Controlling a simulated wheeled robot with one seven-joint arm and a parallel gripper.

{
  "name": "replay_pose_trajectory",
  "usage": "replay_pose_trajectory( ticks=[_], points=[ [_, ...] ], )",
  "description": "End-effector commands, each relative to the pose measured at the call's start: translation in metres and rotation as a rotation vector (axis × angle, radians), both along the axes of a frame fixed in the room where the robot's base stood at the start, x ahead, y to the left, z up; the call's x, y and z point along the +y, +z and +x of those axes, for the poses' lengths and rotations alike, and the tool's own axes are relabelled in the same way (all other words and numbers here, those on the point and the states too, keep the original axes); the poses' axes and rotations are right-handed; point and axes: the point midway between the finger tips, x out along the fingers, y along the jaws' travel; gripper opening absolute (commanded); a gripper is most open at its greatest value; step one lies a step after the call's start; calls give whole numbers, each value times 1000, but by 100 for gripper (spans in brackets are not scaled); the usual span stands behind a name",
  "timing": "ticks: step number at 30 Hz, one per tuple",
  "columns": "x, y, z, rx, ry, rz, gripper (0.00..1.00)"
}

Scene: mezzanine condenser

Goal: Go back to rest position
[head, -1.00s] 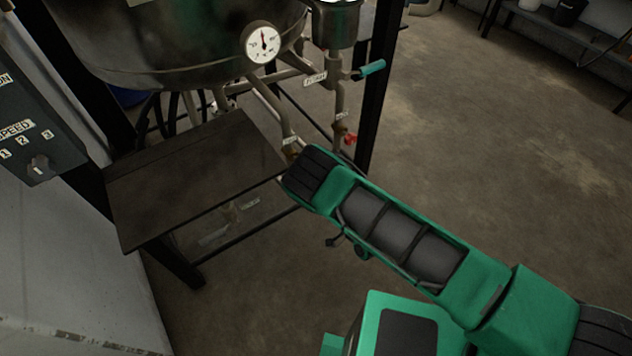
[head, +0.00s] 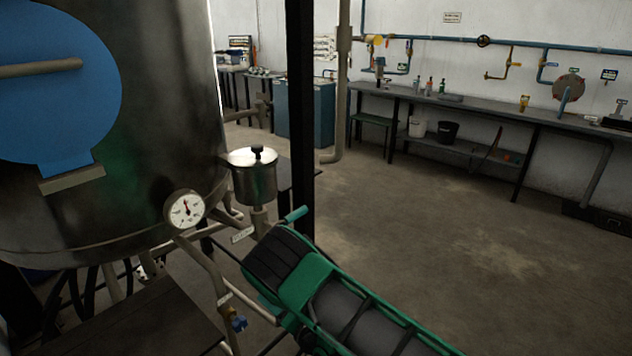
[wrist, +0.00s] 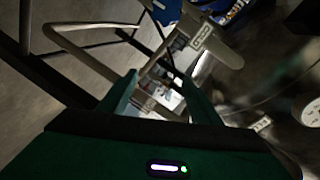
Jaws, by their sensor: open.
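My gripper (wrist: 162,88) shows in the wrist view with its two green fingers apart and nothing between them. It points past pipes and a label tag (wrist: 201,36), beside the shiny tank. A blue valve handle (head: 238,323) sits on a pipe to the left of the arm.
A large metal tank (head: 150,130) with a round gauge (head: 186,209) fills the left. A small lidded vessel (head: 253,180) stands beside a black post (head: 300,110). A dark platform (head: 130,325) lies below the tank. Open floor (head: 430,240) stretches right, toward a long bench (head: 470,108).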

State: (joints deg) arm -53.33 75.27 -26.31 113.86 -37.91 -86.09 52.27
Motion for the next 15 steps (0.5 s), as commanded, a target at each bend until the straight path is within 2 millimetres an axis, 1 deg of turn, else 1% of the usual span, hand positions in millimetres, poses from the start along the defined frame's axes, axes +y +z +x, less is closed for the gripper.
replay_pose_trajectory(
  ticks=[1, 5, 6, 11, 15],
  points=[
    [-8, 13, 13, 0, -15, -28, 58],
    [-30, 35, 37, 12, -41, -118, 58],
    [-38, 43, 44, 17, -49, -144, 58],
    [-74, 72, 67, 40, -79, -251, 58],
    [-111, 96, 81, 71, -104, -343, 58]
  ],
)
